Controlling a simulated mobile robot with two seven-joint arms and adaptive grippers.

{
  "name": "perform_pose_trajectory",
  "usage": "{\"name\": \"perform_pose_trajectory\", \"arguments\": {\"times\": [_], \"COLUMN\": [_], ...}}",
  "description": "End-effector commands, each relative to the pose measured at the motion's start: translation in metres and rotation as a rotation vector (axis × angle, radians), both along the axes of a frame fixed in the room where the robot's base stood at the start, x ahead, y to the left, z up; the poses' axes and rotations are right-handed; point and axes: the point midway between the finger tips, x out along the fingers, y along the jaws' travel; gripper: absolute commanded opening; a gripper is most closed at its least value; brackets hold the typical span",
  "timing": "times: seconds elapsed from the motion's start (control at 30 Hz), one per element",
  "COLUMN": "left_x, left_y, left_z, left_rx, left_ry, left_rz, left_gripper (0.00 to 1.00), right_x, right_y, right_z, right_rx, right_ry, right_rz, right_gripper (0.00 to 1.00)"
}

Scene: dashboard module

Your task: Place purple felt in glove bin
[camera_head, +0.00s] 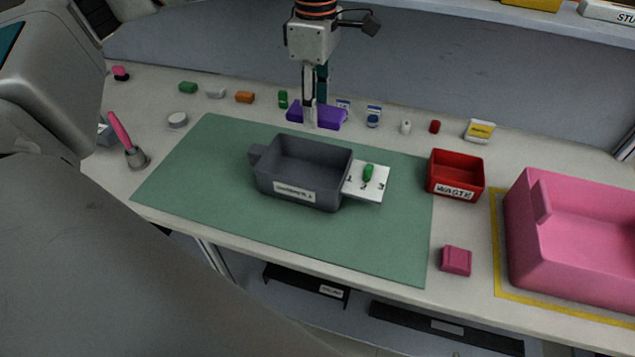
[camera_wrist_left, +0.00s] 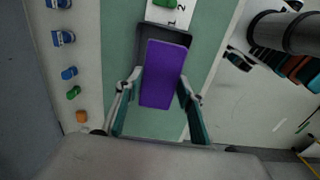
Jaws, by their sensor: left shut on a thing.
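The purple felt (camera_head: 331,116) is a flat purple block held between the fingers of my left gripper (camera_head: 315,103), behind the grey bin in the head view. In the left wrist view the purple felt (camera_wrist_left: 165,75) extends out from between the shut fingers of my left gripper (camera_wrist_left: 160,100). The dark grey bin (camera_head: 300,185), open at the top, stands on the green mat and looks empty; its front label is too small to read. In the wrist view the felt overlaps this grey bin (camera_wrist_left: 145,38). My right gripper is not in view.
A white numbered card (camera_head: 377,186) with a green piece adjoins the grey bin's right side. A red waste bin (camera_head: 455,187) and a large pink bin (camera_head: 572,262) stand to the right. Several small items line the table's back. The green mat (camera_head: 205,180) is clear left of the bin.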

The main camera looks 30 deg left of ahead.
Motion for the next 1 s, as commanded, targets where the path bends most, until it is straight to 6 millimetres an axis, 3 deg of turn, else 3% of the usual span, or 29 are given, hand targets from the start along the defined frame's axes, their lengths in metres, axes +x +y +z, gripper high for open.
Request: {"name": "perform_pose_trajectory", "arguments": {"times": [0.17, 0.7, 1.0], "left_x": [0.001, 0.0, 0.001], "left_y": [0.001, 0.0, 0.001], "left_z": [-0.01, -0.133, -0.16], "left_rx": [0.0, 0.0, 0.001], "left_ry": [0.002, 0.004, 0.001], "left_rz": [-0.017, -0.017, -0.016], "left_gripper": [0.23, 0.23, 0.23], "right_x": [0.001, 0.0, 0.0], "right_y": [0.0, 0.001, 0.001], "right_z": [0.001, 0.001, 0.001], "right_rx": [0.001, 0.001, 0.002], "right_ry": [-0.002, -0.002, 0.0], "right_rz": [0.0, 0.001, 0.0], "right_gripper": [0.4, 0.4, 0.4]}}
